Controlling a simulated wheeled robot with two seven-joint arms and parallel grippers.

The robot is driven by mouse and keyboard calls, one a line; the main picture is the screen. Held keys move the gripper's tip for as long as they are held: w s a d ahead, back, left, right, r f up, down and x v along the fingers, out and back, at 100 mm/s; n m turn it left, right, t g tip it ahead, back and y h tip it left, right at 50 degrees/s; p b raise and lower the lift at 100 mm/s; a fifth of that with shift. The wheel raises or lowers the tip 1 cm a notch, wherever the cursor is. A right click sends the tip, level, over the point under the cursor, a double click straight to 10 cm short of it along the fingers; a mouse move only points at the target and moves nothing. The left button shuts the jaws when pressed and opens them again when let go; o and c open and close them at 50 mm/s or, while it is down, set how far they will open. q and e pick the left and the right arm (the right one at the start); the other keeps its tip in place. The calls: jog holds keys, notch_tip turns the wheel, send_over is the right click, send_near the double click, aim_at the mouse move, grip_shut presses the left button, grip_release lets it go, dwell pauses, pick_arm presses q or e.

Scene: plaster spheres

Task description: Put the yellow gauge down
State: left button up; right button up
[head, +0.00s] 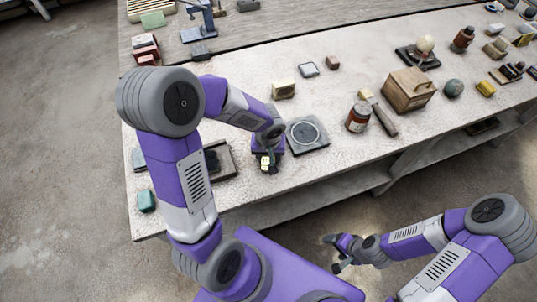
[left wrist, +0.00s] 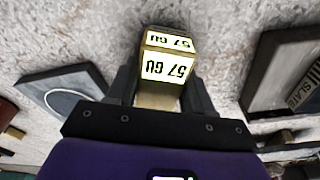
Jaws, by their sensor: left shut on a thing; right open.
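My left gripper (head: 267,165) is over the near part of the pale worktable (head: 300,170). It is shut on the yellow gauge, a small block that shows between the fingers in the left wrist view (left wrist: 166,68). Two faces of the gauge carry white labels reading "57 GU" upside down. I cannot tell whether its underside touches the table. In the head view the gauge (head: 265,160) is small and partly covered by the gripper. My right gripper (head: 338,257) is open and empty, off the table's front edge.
A grey square plate with a circle (head: 322,142) lies just right of the left gripper. A dark-framed slate tray (head: 229,168) lies to its left. A brown jar (head: 358,117) and wooden box (head: 408,90) are further right.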

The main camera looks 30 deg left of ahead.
aim_at(268, 158)
pick_arm(q)
jog(key=shift+r, duration=0.1)
jog(key=o, duration=0.9)
jog(key=shift+o, duration=0.2)
notch_tip(268, 158, up, 12)
jog(key=s+p, duration=0.1)
jog(key=p, duration=0.2)
jog(key=shift+s+d, duration=0.15)
jog(key=shift+d, duration=0.2)
